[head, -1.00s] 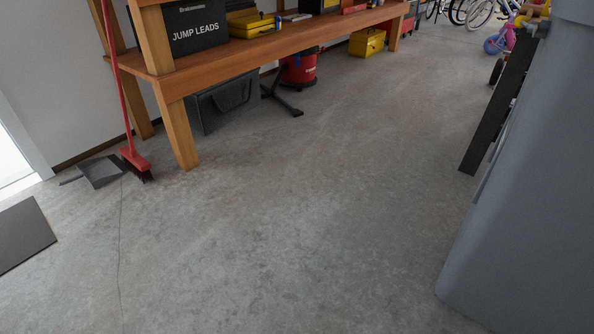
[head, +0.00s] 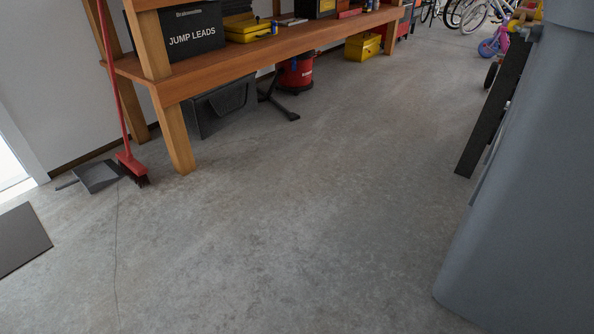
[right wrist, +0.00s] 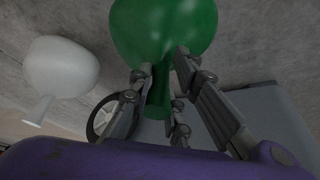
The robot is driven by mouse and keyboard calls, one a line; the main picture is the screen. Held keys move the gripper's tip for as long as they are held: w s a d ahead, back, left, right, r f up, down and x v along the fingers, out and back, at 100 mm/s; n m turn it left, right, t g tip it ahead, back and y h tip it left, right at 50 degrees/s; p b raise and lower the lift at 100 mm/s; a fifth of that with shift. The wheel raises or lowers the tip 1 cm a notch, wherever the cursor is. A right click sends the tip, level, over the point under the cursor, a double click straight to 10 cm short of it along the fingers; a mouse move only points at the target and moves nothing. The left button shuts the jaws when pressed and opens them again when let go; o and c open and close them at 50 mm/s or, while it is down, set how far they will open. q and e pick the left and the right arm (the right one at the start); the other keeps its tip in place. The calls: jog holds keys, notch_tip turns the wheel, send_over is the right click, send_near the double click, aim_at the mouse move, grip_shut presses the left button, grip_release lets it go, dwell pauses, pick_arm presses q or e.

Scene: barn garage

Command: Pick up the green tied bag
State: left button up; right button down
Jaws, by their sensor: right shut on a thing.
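The green tied bag (right wrist: 165,30) is in the right wrist view, at the top middle, with its narrow neck pointing down. My right gripper (right wrist: 163,85) is shut on the neck of the green bag. The bag's top edge is cut off by the frame. The head view shows neither the bag nor either gripper.
A white tied bag (right wrist: 62,68) shows left of the green one. A large grey bin (head: 530,190) stands at the right in the head view. A wooden workbench (head: 250,60), red broom (head: 130,165) and dustpan (head: 97,176) are at the left. The middle concrete floor (head: 300,220) is clear.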

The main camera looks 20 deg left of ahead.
jog(key=shift+s+a+f, duration=0.1)
jog(key=shift+s+a, duration=0.05)
jog(key=shift+a, duration=0.1)
